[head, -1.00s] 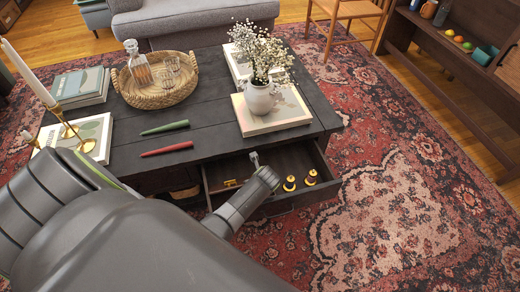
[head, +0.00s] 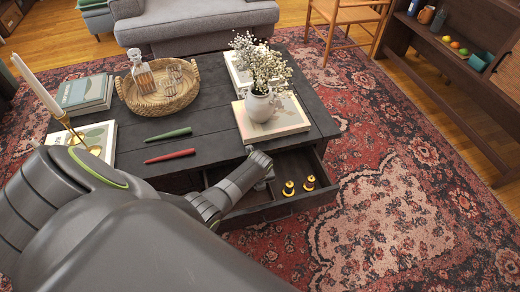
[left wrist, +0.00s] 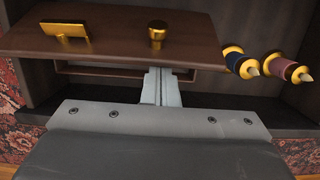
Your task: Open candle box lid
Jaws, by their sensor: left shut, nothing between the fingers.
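The candle box is in the open drawer of the dark coffee table. Its brown wooden lid (left wrist: 115,30) fills the upper left wrist view, with a gold bar handle and a gold round knob on its face. The lid looks tilted, and a brown box frame (left wrist: 100,71) shows below its lower edge. My left gripper (left wrist: 161,85) is shut and empty. Its fingertips are at the lid's lower edge; I cannot tell whether they touch it. In the head view my left arm hides the box, and my left gripper (head: 266,180) is over the drawer. My right gripper is out of view.
Two gold-ended spools (left wrist: 286,68) stand right of the box in the drawer (head: 312,196). The tabletop (head: 215,115) holds a vase of flowers (head: 260,104) on books, a wicker tray (head: 160,98), and green and red tapers (head: 170,155). Patterned rug lies around the table.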

